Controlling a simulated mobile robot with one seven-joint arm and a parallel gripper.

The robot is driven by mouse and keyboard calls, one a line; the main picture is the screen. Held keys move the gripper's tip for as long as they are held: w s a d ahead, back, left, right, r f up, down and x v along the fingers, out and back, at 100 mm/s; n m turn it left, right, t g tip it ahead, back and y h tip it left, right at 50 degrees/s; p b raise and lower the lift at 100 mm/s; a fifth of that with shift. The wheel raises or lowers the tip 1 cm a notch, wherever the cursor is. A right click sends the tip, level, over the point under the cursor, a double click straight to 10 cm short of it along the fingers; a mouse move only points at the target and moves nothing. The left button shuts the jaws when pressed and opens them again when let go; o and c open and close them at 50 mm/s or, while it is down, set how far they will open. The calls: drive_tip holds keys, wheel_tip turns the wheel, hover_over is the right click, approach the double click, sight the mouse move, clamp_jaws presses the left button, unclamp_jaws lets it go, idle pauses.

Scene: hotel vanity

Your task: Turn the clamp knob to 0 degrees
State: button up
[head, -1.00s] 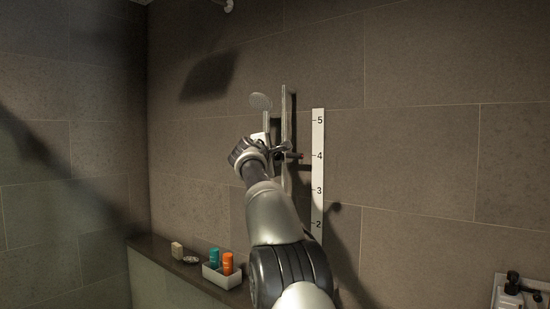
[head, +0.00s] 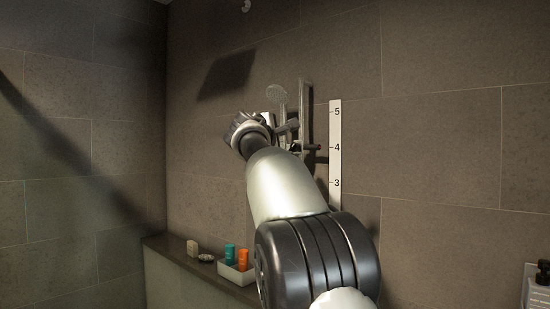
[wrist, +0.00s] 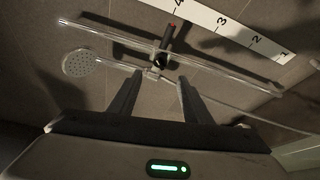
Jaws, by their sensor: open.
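The clamp knob is a dark cylinder (wrist: 167,40) on the slider of the shower rail (wrist: 205,65). In the head view the knob (head: 314,147) shows small beside the rail (head: 304,90), left of the scale's 4. My gripper (wrist: 160,78) is open and empty. Contact cannot be told. In the head view my wrist partly hides the clamp's left side.
A round shower head (wrist: 79,63) hangs left of the clamp. A white numbered scale (head: 335,150) runs up the tiled wall, right of the rail. A ledge (head: 163,243) below carries a white tray (head: 236,274) with teal and orange bottles, a soap bar and a small dish.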

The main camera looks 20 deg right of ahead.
drive_tip(key=b+v, duration=0.1)
drive_tip(key=v, duration=0.5)
drive_tip(key=shift+s+a+b, duration=0.2)
drive_tip(key=shift+s+b, duration=0.15)
drive_tip(key=shift+b, duration=0.05)
drive_tip(key=shift+r, duration=0.1)
drive_tip(key=shift+c, duration=0.6)
